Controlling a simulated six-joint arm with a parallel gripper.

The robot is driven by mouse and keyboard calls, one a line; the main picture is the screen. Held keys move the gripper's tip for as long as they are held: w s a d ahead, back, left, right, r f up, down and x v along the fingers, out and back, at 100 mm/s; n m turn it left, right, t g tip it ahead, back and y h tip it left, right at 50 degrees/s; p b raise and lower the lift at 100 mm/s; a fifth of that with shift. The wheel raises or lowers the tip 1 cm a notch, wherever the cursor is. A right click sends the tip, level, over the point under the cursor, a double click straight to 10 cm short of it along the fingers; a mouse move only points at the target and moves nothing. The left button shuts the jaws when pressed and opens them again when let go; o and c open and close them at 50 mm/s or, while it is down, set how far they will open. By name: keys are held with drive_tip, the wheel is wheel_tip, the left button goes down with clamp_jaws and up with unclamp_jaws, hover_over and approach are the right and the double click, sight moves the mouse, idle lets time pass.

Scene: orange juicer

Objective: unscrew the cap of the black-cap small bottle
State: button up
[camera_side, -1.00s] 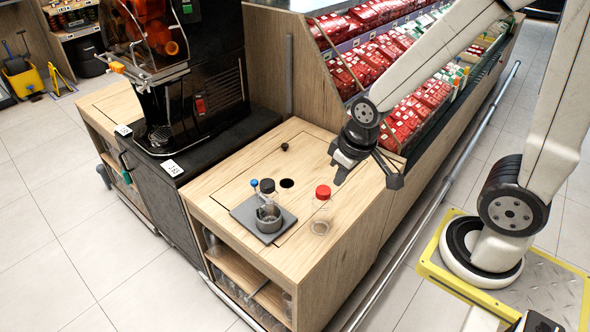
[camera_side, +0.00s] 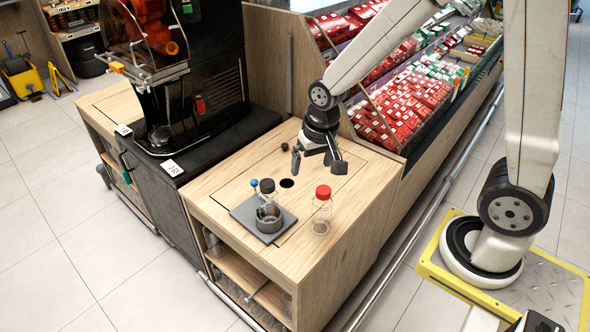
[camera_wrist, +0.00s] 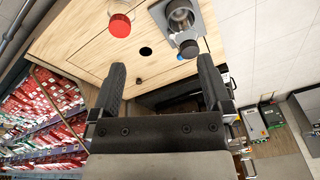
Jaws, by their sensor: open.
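The black-cap small bottle (camera_side: 268,187) stands upright on the grey plate (camera_side: 243,213), at or behind a metal cup-like holder (camera_side: 268,217); I cannot tell whether it sits in a socket. Its cap also shows in the wrist view (camera_wrist: 189,48). My gripper (camera_side: 318,165) is open and empty, above the back part of the wooden counter, behind and to the right of the bottle. In the wrist view my fingertips (camera_wrist: 161,66) are wide apart, with bare counter between them. The black cap shows just beyond the right fingertip.
A blue-tipped thing (camera_side: 254,183) stands left of the black cap. A clear bottle with a red cap (camera_side: 323,192) stands to the right. A round hole (camera_side: 287,183) and a small dark object (camera_side: 285,147) are on the counter. The juicer (camera_side: 160,90) and a shelf of red packs (camera_side: 410,100) flank it.

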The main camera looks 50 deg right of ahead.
sight(268, 182)
drive_tip(key=w+f+m, duration=0.1)
drive_tip(key=w+m, duration=0.2)
drive_tip(key=w, duration=0.1)
drive_tip(key=w+f+m+g, duration=0.1)
drive_tip(key=w+f+m, duration=0.1)
drive_tip(key=w+m, duration=0.1)
drive_tip(key=w+f+m, duration=0.1)
drive_tip(key=w+m, duration=0.2)
drive_tip(key=w, duration=0.2)
drive_tip(key=shift+w+a+f+m+g, duration=0.25)
drive_tip(key=shift+w+a+m+g, duration=0.05)
drive_tip(key=shift+m, duration=0.1)
drive_tip(key=shift+w+f+m, duration=0.25)
drive_tip(key=shift+w+m, duration=0.2)
drive_tip(key=shift+m, duration=0.05)
drive_tip(key=shift+f, duration=3.9)
clamp_jaws()
